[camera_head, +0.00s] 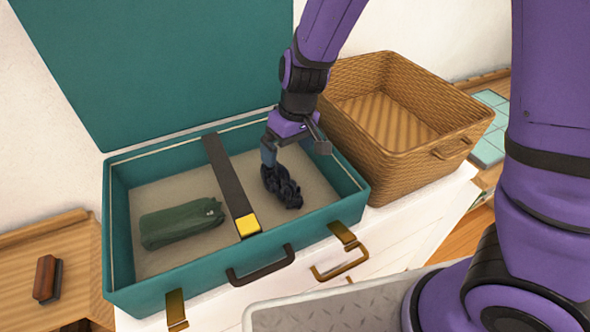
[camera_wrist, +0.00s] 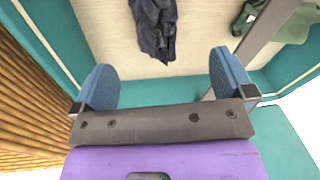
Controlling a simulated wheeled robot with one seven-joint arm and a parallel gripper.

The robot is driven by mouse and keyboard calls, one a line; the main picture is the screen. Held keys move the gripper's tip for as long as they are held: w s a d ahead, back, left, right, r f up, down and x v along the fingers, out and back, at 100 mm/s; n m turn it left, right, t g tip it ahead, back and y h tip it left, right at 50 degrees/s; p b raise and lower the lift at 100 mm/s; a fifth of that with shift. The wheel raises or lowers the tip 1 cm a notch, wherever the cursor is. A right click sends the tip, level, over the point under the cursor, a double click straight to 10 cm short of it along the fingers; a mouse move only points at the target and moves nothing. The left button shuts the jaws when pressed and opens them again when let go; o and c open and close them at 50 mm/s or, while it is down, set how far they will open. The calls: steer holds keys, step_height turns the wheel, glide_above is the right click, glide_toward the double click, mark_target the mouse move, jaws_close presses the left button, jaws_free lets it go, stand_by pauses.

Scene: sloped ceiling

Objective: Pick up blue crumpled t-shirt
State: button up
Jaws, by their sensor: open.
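The blue crumpled t-shirt (camera_head: 282,187) lies as a dark navy bundle on the beige floor of the open teal suitcase (camera_head: 119,232), in the compartment right of the dark strap. My gripper (camera_head: 281,155) is over that compartment, at the far end of the shirt, and covers part of it in the head view. In the wrist view the gripper (camera_wrist: 160,85) is open, its two blue-grey fingers wide apart with nothing between them. The shirt (camera_wrist: 155,27) shows there beyond the fingertips, at the top of the picture and partly cut off.
A folded green garment (camera_head: 182,223) lies in the suitcase's left compartment. A dark strap (camera_head: 228,182) with a yellow end divides the case. An empty wicker basket (camera_head: 440,153) stands close on the right. A brush (camera_head: 47,278) lies on the wooden surface at left.

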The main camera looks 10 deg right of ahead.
mark_target(285, 173)
steer(key=shift+w+f, duration=0.2)
steer(key=shift+f, duration=0.55)
steer(key=f, duration=0.5)
steer(key=shift+w+a, duration=0.1)
steer(key=shift+a, duration=0.25)
steer(key=f, duration=0.3)
steer(key=shift+w+a+f, duration=0.1)
steer(key=shift+w+f, duration=0.15)
steer(key=shift+f, duration=0.1)
steer(key=shift+a+f, duration=0.15)
steer(key=shift+f, duration=0.55)
steer(key=c, duration=1)
